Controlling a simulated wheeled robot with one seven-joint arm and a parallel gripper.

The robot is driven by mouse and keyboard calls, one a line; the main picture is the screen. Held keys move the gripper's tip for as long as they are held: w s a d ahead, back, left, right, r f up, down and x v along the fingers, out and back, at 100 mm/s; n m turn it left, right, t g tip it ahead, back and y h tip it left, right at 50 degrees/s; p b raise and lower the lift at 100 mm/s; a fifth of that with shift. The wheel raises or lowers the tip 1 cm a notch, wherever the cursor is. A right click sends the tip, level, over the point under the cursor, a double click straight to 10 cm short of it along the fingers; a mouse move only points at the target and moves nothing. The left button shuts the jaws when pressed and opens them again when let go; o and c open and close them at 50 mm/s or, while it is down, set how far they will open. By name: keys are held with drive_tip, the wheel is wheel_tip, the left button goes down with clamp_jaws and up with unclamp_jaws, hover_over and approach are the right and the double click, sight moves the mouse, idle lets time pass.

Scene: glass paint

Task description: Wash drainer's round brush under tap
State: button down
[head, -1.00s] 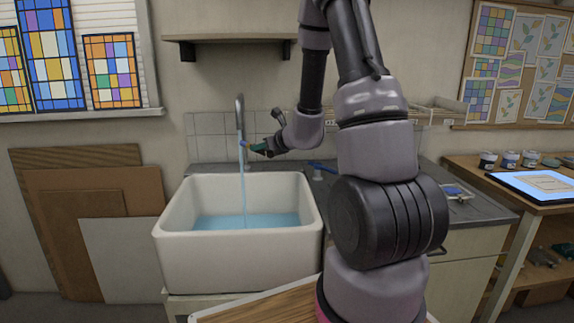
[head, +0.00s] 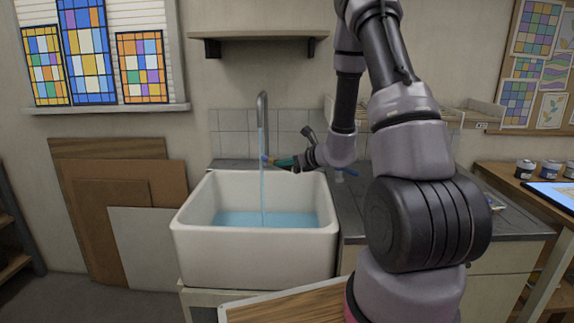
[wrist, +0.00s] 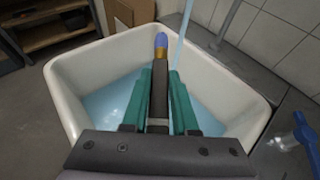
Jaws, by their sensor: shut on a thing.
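My gripper (head: 285,163) has green fingers, also seen in the wrist view (wrist: 160,100). It is shut on the round brush (wrist: 161,48), which has a dark handle, a gold ferrule and a blue tip. The brush points away from the gripper over the white sink (head: 255,255). The tap (head: 262,102) runs a thin water stream (head: 263,195) into blue water below. In the head view the blue tip overlaps the stream. In the wrist view the stream (wrist: 184,35) passes just right of the tip, with a narrow gap. I cannot tell whether they touch.
A grey counter (head: 345,215) lies right of the sink, with a blue-handled item (wrist: 304,135) on it. My arm hides much of the counter. A wall shelf (head: 255,36) is above the tap. Boards (head: 150,235) lean against the wall at left.

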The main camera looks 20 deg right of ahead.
drive_tip(key=w+f, duration=0.1)
drive_tip(key=w, duration=0.7)
drive_tip(key=shift+d+f, duration=0.3)
drive_tip(key=shift+d, duration=0.05)
drive_tip(key=shift+w, duration=0.1)
drive_tip(key=shift+d, duration=0.15)
drive_tip(key=shift+d, duration=0.45)
drive_tip(key=shift+a, duration=0.2)
drive_tip(key=shift+a, duration=0.4)
drive_tip(key=shift+d, duration=0.15)
idle(0.3)
